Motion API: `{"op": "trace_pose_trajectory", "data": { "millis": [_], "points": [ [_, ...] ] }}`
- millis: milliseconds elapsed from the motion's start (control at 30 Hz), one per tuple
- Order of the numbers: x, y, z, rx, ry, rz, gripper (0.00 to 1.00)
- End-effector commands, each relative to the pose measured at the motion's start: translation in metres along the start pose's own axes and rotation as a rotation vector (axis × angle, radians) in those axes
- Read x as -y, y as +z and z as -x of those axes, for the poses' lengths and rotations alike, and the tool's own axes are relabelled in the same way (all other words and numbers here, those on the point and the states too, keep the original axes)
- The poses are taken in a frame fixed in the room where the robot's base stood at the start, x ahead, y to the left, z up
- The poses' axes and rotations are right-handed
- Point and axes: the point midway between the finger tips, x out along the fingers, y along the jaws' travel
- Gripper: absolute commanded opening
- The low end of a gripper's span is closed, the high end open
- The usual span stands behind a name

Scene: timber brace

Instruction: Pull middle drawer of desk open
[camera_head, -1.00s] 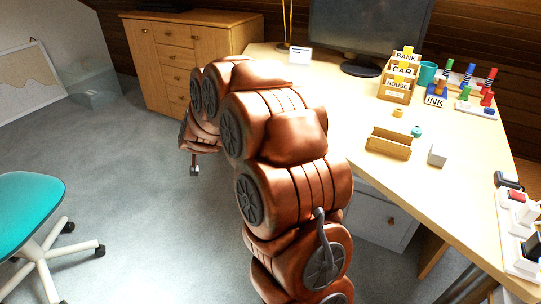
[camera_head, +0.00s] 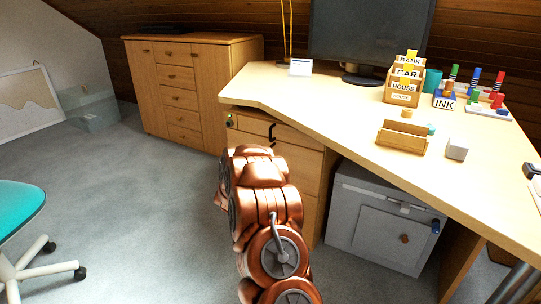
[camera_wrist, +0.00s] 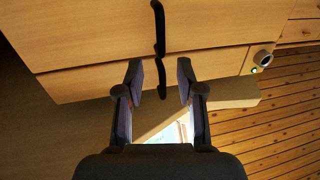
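The desk's drawer stack stands under the desktop's left end. In the wrist view the desk looks upside down: the top drawer (camera_wrist: 85,85) lies below the middle drawer (camera_wrist: 90,40). The middle drawer's black handle (camera_wrist: 157,28) is beyond my fingertips. The top drawer's handle (camera_wrist: 162,78) appears between them; I cannot tell the depth gap. Both drawers look shut. My gripper (camera_wrist: 160,72) is open and empty. In the head view the middle drawer (camera_head: 300,163) is partly covered by my arm, which hides my gripper.
A grey safe-like box (camera_head: 345,215) stands under the desk, right of the drawers. The desktop (camera_head: 300,95) overhangs them. A wooden cabinet (camera_head: 215,85) stands behind at left, and a teal chair (camera_head: 20,210) at far left. Grey floor between is free.

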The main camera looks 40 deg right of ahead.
Motion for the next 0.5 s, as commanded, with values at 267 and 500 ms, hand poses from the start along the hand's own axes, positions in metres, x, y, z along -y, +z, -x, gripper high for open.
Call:
{"op": "trace_pose_trajectory", "data": {
  "millis": [267, 500],
  "points": [
    [0.0, 0.001, -0.024, -0.002, 0.0, -0.001, 0.37],
    [-0.001, 0.003, -0.053, 0.0, 0.0, 0.0, 0.37]
  ]
}}
